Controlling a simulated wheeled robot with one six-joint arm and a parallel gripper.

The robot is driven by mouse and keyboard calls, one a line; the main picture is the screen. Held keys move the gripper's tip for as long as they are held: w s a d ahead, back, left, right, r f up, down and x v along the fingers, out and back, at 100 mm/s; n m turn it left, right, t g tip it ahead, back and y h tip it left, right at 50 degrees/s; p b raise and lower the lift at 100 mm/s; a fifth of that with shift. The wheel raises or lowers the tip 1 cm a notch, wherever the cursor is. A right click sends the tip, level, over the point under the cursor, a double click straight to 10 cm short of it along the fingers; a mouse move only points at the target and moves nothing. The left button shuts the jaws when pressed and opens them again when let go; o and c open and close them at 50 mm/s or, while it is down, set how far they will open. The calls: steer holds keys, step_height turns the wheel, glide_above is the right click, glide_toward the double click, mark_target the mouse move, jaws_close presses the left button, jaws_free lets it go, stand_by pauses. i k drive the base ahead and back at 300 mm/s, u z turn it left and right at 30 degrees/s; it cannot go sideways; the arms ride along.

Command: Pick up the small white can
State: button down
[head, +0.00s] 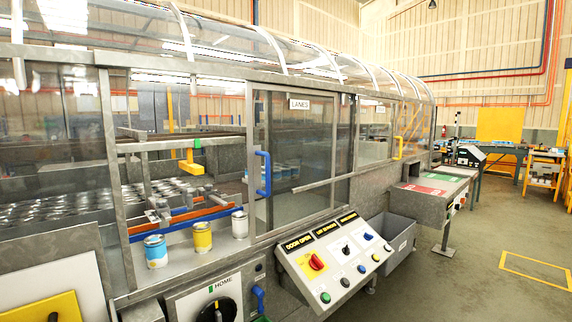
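A small white can (239,224) stands upright on a grey metal ledge (181,248) at the front of the enclosed machine, left of the middle of the head view. It is the rightmost of three cans in a row. A yellow can (202,238) with a white band stands to its left. A blue and white can (155,252) stands further left. The cans are apart from one another. My gripper does not show in this view.
A metal-framed opening surrounds the cans, with a clear door with a blue handle (263,173) to the right. Behind are orange and blue rails (190,216) and many cans (60,203). A sloped control panel (335,258) juts out at front right. Open floor (470,260) lies at far right.

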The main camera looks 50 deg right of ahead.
mark_target(241, 225)
steer(key=z, duration=1.85)
